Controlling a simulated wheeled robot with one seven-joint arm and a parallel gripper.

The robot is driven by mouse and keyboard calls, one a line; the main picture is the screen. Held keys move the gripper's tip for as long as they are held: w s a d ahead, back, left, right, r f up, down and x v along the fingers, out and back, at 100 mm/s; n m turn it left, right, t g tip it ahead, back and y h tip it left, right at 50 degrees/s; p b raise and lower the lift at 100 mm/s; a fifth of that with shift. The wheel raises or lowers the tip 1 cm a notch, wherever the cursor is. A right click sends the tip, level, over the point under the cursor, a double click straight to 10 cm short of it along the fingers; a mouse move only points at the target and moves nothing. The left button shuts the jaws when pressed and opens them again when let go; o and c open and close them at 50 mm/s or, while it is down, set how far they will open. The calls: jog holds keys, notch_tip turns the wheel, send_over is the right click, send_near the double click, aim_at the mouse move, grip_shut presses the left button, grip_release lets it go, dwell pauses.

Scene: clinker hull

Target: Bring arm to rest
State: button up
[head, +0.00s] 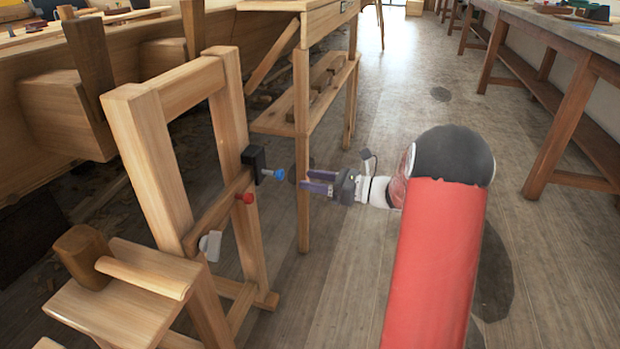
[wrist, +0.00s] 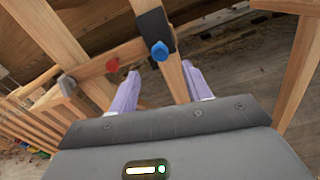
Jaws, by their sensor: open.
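My gripper (head: 318,183) is open and empty in the head view, reaching left from my red arm toward a wooden frame (head: 150,160). In the wrist view its two pale purple fingers (wrist: 162,88) are apart. A blue knob (head: 279,174) on a black block (head: 254,162) is on the frame's right post, a short way left of the fingertips. The blue knob (wrist: 159,51) appears ahead of and between the fingers in the wrist view. A red knob (head: 247,198) sits lower on the crossbar, and a grey piece (head: 210,245) is lower still. The gripper looks apart from all of them.
A wooden mallet (head: 85,257) lies on a small stool (head: 120,305) at lower left. A wooden stand with a shelf (head: 303,100) is behind the gripper. The clinker hull (head: 60,120) is at left, a long workbench (head: 560,45) at right. Open floor (head: 420,100) lies between.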

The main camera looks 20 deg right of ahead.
jog(key=shift+a, duration=0.1)
jog(key=s+a+r+n+g+h, duration=0.2)
jog(key=s+a+n+g+h, duration=0.15)
jog(key=s+a+n, duration=0.35)
jog(key=s+a+r+n+g+h, duration=0.2)
jog(key=s+a+n+g, duration=0.35)
jog(key=s, duration=0.35)
jog(key=s+d+n+t+h, duration=0.2)
jog(key=s+n+h, duration=0.2)
jog(key=s+n, duration=0.3)
jog(key=s+d+r+n+t+h+p, duration=0.1)
jog(key=s+d+n+t+h, duration=0.1)
jog(key=s+n+h, duration=0.3)
jog(key=s+n, duration=0.2)
jog(key=s, duration=0.1)
jog(key=shift+s+r, duration=0.25)
jog(key=shift+s, duration=0.05)
